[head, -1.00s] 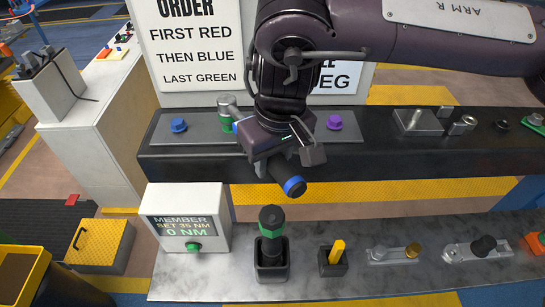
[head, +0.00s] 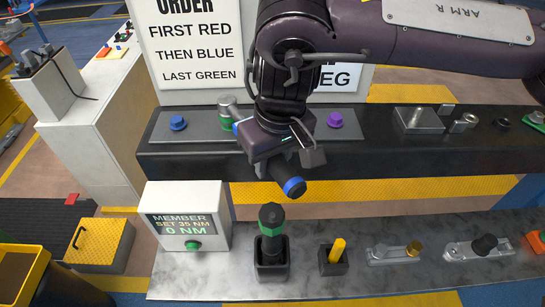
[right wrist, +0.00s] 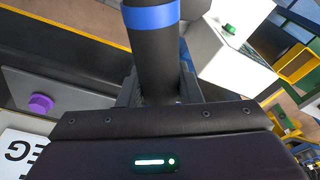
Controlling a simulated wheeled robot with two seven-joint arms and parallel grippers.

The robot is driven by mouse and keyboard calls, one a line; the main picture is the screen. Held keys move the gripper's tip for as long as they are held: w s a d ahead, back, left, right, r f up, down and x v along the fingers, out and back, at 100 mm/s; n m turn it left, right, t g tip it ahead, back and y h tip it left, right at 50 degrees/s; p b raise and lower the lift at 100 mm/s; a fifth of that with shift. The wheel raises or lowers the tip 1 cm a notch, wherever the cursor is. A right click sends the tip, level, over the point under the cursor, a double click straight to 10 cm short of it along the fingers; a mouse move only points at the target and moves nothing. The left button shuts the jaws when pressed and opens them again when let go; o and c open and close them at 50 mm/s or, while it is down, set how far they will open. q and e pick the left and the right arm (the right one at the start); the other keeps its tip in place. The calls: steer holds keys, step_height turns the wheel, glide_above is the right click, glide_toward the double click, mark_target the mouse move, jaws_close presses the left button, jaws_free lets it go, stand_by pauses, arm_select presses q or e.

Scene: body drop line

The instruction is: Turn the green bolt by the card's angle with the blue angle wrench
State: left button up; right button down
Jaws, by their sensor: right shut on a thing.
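My right gripper (head: 284,160) is shut on the dark handle of the blue angle wrench (head: 294,187); its blue band shows at the near end. In the right wrist view the wrench handle (right wrist: 152,60) stands up between the fingers. A silver cylinder (head: 227,104) stands over the green bolt (head: 226,125) on the grey plate, beside my wrist. A small blue part shows between it and the gripper; how they join is hidden. The angle card (head: 345,80) is mostly behind my right arm, with only "EG" readable. My left gripper is out of view.
A blue bolt (head: 178,123) and a purple bolt (head: 335,119) sit on the same plate. In front, a green-topped tool (head: 271,218) stands in a holder beside the torque display (head: 187,217), which reads "0 NM". An order sign (head: 195,50) stands behind.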

steer(key=shift+f+b, duration=0.5)
steer(key=shift+f, duration=0.25)
stand_by(1.5)
steer(key=shift+s+a, duration=0.2)
steer(key=shift+a, duration=0.15)
steer(key=shift+s+a+m, duration=0.25)
steer(key=shift+a+m, duration=0.2)
steer(key=shift+a, duration=0.05)
steer(key=shift+s+a+m, duration=0.2)
steer(key=shift+a+m, duration=0.25)
stand_by(0.4)
steer(key=shift+w+d+n+p, duration=0.15)
steer(key=shift+w+d+n, duration=0.25)
steer(key=shift+d, duration=0.35)
steer(key=shift+w+d+n+p, duration=0.15)
steer(key=shift+w+d+n, duration=0.15)
steer(key=shift+d+n, duration=0.3)
steer(key=shift+a, duration=0.1)
